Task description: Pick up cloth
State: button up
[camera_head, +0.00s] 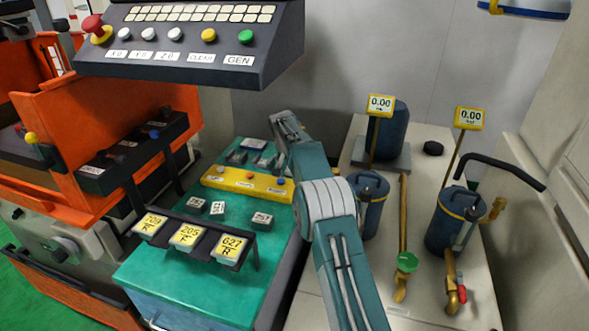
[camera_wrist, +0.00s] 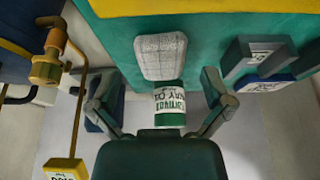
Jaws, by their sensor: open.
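The cloth appears to be the pale grey, checked, rounded pad (camera_wrist: 160,57) in the upper middle of the wrist view, lying against the teal bench top (camera_wrist: 120,42). My gripper (camera_wrist: 158,88) is open, with one finger on each side and the pad just ahead, roughly centred between them. A green and white labelled can (camera_wrist: 168,103) shows between the fingers, below the pad in the picture. I cannot tell whether either finger touches anything. In the head view my gripper (camera_head: 285,125) reaches over the far right of the teal bench, and the cloth cannot be made out there.
A yellow tray (camera_head: 247,183) crosses the teal bench. Labelled blocks (camera_head: 262,220) and a dark rack with yellow tags (camera_head: 188,235) stand nearer. To the right are blue canisters (camera_head: 455,220) and brass pipes (camera_head: 403,235). A control panel (camera_head: 190,45) overhangs the back left.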

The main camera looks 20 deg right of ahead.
jog(key=shift+x, duration=1.8)
jog(key=shift+w, duration=0.2)
jog(key=c, duration=0.8)
jog(key=shift+r, duration=1.7)
jog(key=shift+s+r, duration=0.65)
jog(key=shift+r, duration=0.1)
jog(key=shift+s+a+r, duration=0.25)
jog(key=shift+s+r, duration=1.15)
jog(key=shift+s, duration=0.7)
jog(key=shift+s+a+r, duration=0.25)
jog(key=shift+s+r, duration=1.15)
jog(key=shift+s, duration=0.7)
jog(key=shift+s+a+r, duration=0.25)
jog(key=shift+s+r, duration=1.1)
jog(key=shift+s, duration=0.75)
